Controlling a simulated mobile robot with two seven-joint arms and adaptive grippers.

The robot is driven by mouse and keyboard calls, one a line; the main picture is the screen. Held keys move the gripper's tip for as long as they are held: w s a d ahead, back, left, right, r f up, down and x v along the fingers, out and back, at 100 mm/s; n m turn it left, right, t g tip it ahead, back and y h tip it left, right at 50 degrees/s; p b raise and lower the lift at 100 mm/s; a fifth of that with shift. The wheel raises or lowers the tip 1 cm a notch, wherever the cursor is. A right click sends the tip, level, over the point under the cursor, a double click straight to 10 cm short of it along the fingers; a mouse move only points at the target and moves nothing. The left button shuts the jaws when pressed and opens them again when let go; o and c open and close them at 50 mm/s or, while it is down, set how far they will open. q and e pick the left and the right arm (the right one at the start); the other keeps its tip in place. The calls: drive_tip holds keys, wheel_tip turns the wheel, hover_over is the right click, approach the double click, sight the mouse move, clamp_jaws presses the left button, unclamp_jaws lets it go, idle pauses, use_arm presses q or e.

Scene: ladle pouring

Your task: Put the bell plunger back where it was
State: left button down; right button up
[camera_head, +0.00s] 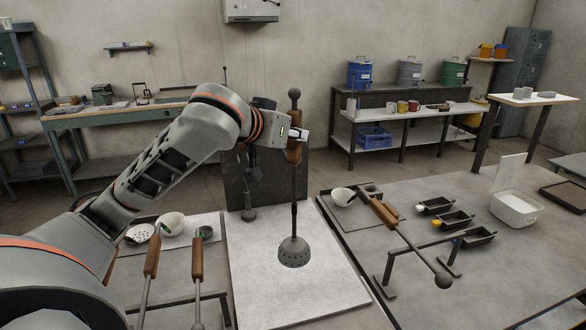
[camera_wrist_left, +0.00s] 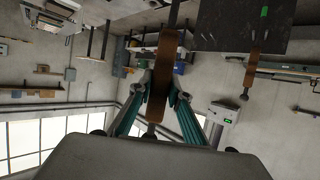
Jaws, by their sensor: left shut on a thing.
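My left gripper (camera_head: 296,134) is shut on the brown wooden handle of the bell plunger (camera_head: 294,253). The plunger hangs upright, with its ball end at the top and its grey perforated bell at the bottom. The bell is over the pale board (camera_head: 310,292); I cannot tell whether it touches. In the left wrist view the fingers (camera_wrist_left: 160,98) close around the handle of the plunger (camera_wrist_left: 163,65). A dark upright panel (camera_head: 270,180) stands behind, with another tool (camera_head: 249,213) hanging at it, partly hidden by my arm. My right gripper is not in view.
At right, a ladle-like tool with a wooden handle (camera_head: 383,213) rests on a low rack (camera_head: 420,247). Small dark moulds (camera_head: 452,220) and a white tub (camera_head: 516,208) are beyond. At left lie two more wooden-handled tools (camera_head: 152,257) and a white bowl (camera_head: 171,223).

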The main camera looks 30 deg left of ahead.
sight(293, 168)
use_arm(q)
wheel_tip(293, 168, down, 4)
drive_tip(key=shift+f, duration=2.25)
drive_tip(key=c, duration=1.9)
unclamp_jaws()
